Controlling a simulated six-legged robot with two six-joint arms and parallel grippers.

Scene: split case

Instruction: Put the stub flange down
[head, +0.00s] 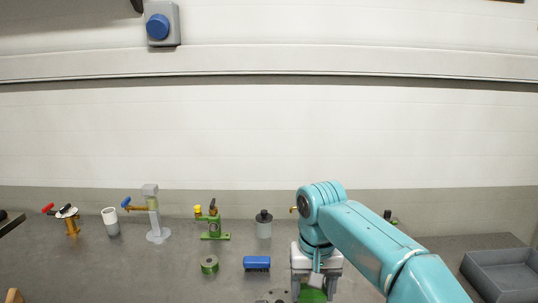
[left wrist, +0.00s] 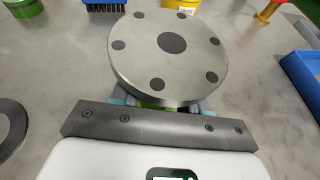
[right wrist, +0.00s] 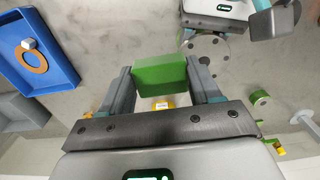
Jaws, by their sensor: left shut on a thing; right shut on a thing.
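The stub flange (left wrist: 172,45) is a grey steel disc with a dark centre and a ring of bolt holes. It fills the upper middle of the left wrist view. My left gripper (left wrist: 158,104) is shut on it from below; the disc hides most of the fingers and the stub. In the right wrist view the flange (right wrist: 207,48) shows beside my left gripper. A part of its disc (head: 272,296) shows at the bottom of the head view. My right gripper (right wrist: 162,85) is shut on a green block (right wrist: 160,72), which also shows in the head view (head: 312,294).
A blue brush (head: 257,263) and a green reel (head: 210,265) lie on the grey bench. Several fittings stand along the back, including a clear-bodied tap (head: 153,215). A grey bin (head: 502,270) is at right. A blue tray (right wrist: 62,70) holds an orange ring and white nut.

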